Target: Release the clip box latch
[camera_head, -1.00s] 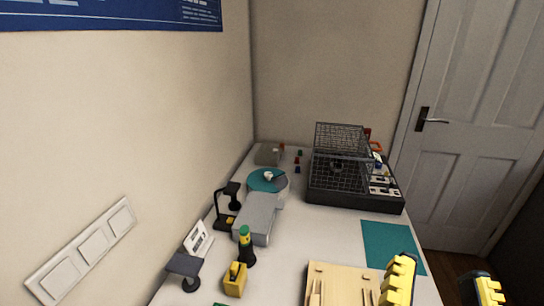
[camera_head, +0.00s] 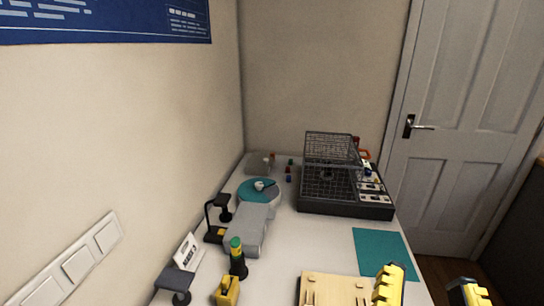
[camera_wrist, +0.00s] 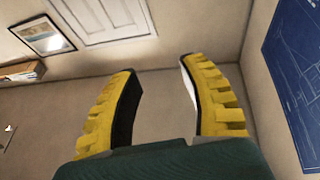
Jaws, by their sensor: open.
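My gripper (camera_head: 431,275) is open and empty at the lower right of the head view, near the table's right side. Its two yellow ribbed fingers also show in the wrist view (camera_wrist: 160,66), spread apart with nothing between them. I cannot tell for sure which thing is the clip box. A small grey box (camera_head: 258,163) stands at the table's back left corner. A black case (camera_head: 345,206) with a raised wire-mesh lid (camera_head: 335,147) stands at the back right. No latch can be made out. My gripper is well in front of both.
The white table (camera_head: 310,240) also holds a teal-topped round stand (camera_head: 253,190), a grey machine (camera_head: 248,230), a black lamp (camera_head: 211,221), a green-topped bottle (camera_head: 237,258), a yellow block (camera_head: 227,291), a wooden tray (camera_head: 330,285) and a teal mat (camera_head: 382,253). Walls border the left and back.

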